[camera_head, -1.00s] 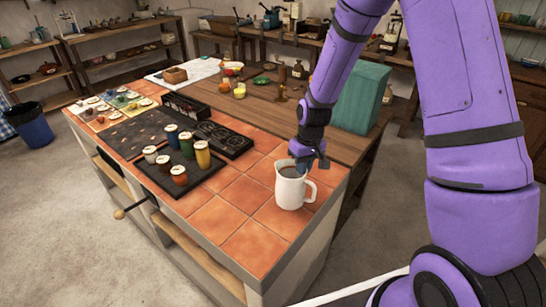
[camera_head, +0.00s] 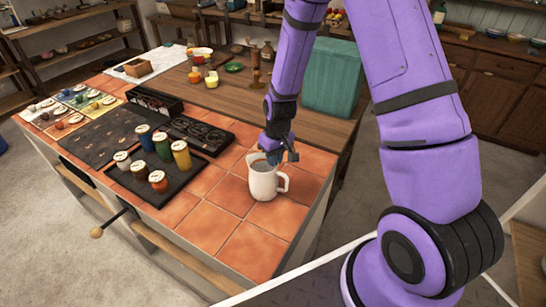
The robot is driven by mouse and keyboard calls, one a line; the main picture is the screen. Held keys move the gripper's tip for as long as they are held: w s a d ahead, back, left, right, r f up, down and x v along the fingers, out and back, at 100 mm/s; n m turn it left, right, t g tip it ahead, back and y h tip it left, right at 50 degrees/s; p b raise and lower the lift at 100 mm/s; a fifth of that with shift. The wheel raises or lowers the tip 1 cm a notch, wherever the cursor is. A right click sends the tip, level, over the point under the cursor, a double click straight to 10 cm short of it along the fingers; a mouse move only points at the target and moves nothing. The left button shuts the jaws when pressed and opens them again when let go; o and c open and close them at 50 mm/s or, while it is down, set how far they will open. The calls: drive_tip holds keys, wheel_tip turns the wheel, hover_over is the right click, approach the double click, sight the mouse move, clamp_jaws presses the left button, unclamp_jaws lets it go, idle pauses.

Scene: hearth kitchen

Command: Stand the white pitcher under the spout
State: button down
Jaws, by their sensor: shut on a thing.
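The white pitcher (camera_head: 263,183) stands upright on the orange tiles, or just above them; I cannot tell which. It has dark contents near the top, and its handle points right. My gripper (camera_head: 273,157) reaches down from above and is shut on the pitcher at its rim. The fingertips are partly hidden by the rim and the gripper body. I cannot make out a spout in this view.
A dark tray (camera_head: 190,187) with several lidded jars lies left of the pitcher. A black burner strip (camera_head: 200,135) lies behind it. A teal block (camera_head: 333,78) stands at the back on the wooden counter (camera_head: 320,128). The front tiles (camera_head: 250,248) are clear.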

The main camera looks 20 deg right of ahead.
drive_tip(key=shift+f, duration=0.1)
drive_tip(key=c, duration=1.2)
unclamp_jaws()
drive_tip(key=shift+c, duration=0.2)
drive_tip(key=s+d+r+t, duration=0.1)
drive_tip(key=s+r, duration=0.2)
drive_tip(key=r, duration=0.7)
drive_tip(key=s+d+r+t, duration=0.1)
drive_tip(key=s+r, duration=0.2)
drive_tip(key=r, duration=0.7)
drive_tip(key=s+d+r+t, duration=0.1)
drive_tip(key=s+r, duration=0.2)
drive_tip(key=r, duration=0.7)
drive_tip(key=s+r+m+t, duration=0.1)
drive_tip(key=s+r, duration=0.3)
drive_tip(key=s, duration=0.3)
drive_tip(key=s+r+m+t+h, duration=0.1)
drive_tip(key=s+r, duration=0.3)
drive_tip(key=s, duration=0.3)
drive_tip(key=shift+s+d+r, duration=0.25)
drive_tip(key=shift+s+d, duration=0.15)
drive_tip(key=shift+o, duration=0.7)
drive_tip(key=shift+s, duration=0.45)
